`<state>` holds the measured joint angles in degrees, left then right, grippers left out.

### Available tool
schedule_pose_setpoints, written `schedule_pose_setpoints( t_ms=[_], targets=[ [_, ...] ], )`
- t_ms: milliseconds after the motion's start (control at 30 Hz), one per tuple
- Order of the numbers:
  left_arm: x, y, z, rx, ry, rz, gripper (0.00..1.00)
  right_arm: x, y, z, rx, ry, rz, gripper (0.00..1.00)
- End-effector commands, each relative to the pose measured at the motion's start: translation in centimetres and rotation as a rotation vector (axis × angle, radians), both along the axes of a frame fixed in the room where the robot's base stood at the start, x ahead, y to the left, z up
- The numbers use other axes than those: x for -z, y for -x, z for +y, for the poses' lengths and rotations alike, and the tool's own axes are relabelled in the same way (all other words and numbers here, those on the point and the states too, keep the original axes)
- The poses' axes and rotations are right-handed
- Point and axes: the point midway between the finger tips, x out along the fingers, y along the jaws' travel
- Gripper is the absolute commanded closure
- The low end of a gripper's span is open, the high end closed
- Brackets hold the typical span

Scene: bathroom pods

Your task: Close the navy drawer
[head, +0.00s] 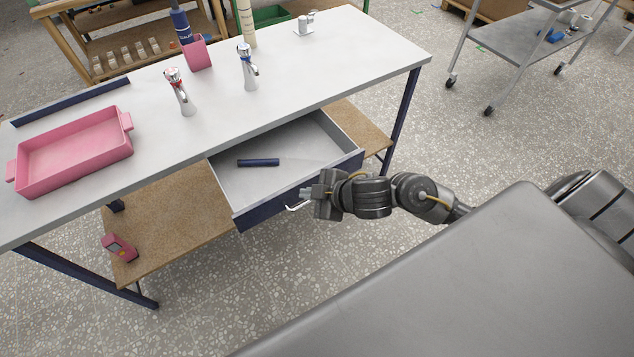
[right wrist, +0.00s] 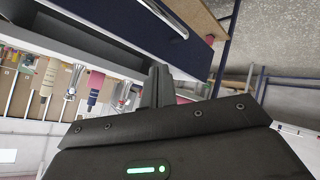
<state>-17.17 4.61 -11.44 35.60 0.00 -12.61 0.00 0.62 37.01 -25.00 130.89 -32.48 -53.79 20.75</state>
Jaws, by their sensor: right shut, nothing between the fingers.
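The navy drawer (head: 266,212) hangs under the white table top and is pulled open. Its grey inside shows, with a dark blue stick (head: 258,162) lying in it. A pale handle (head: 299,207) is on its front. My right gripper (head: 306,193) is shut and empty, close to the drawer front beside the handle. I cannot tell whether it touches the front. In the right wrist view, the shut fingers (right wrist: 158,85) show below the drawer's navy front (right wrist: 160,15). My left gripper is not in view.
A wooden lower shelf (head: 170,222) holds a pink device (head: 119,248). A metal cart (head: 520,45) stands at the back right. The speckled floor between is clear.

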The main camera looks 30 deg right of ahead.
Motion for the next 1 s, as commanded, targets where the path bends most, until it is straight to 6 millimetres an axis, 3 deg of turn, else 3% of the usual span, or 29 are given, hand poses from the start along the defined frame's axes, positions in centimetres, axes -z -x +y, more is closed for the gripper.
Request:
schedule_pose_setpoints(
  t_ms=[200, 333, 467, 767, 1000],
  targets=[
    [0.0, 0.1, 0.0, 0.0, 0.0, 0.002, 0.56, -1.2, -1.7, -3.7, -0.276, 0.147, 0.007, 1.0],
    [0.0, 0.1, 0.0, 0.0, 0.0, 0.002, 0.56, -1.4, -1.5, -7.1, -0.353, 0.215, 0.079, 1.0],
    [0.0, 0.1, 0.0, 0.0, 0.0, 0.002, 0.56, -1.5, -1.1, -9.0, -0.376, 0.244, 0.126, 1.0],
    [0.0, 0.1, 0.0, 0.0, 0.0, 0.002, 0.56, -0.7, -1.4, -8.9, -0.382, 0.245, 0.139, 1.0],
    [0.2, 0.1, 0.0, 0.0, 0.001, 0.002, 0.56, 2.5, -3.2, -7.2, -0.382, 0.244, 0.139, 1.0]
  ],
)
